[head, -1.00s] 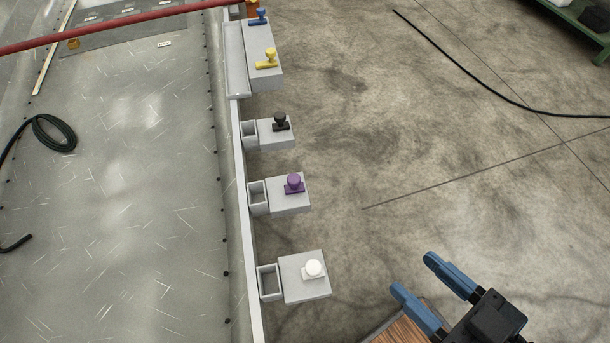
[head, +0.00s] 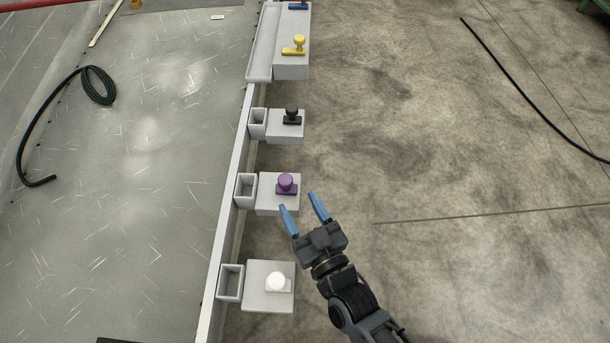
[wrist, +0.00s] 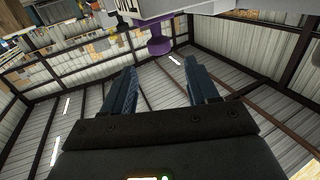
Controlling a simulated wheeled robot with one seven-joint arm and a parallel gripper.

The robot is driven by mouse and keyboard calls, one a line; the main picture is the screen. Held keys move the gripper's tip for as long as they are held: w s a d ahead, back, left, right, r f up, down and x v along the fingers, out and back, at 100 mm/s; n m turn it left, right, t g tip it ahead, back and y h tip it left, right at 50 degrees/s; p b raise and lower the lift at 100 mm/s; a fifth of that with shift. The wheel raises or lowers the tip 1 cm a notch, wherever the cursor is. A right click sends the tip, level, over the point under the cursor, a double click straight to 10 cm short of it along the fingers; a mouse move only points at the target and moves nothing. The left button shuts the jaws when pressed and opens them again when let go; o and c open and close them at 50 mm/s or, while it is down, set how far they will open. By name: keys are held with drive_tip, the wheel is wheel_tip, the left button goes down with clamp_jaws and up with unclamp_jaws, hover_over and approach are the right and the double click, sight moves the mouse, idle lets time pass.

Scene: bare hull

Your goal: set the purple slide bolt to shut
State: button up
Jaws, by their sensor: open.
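The purple slide bolt (head: 286,184) sits on a grey block beside a hollow grey bracket (head: 246,190) on the rail. In the wrist view the purple knob (wrist: 160,45) hangs beyond and above the open fingers (wrist: 162,90), under a light block with partly cut-off lettering.
Similar bolts line the rail: black (head: 292,115) and yellow (head: 295,46) above, white (head: 277,282) below, close to my wrist. The concrete floor (head: 450,150) to the right is open apart from a black cable (head: 520,90).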

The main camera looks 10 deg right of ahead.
sight(288, 185)
drive_tip(key=x, duration=0.8)
drive_tip(key=shift+w+f, duration=0.1)
drive_tip(key=shift+w, duration=0.05)
clamp_jaws()
idle(0.4)
drive_tip(key=shift+a, duration=0.1)
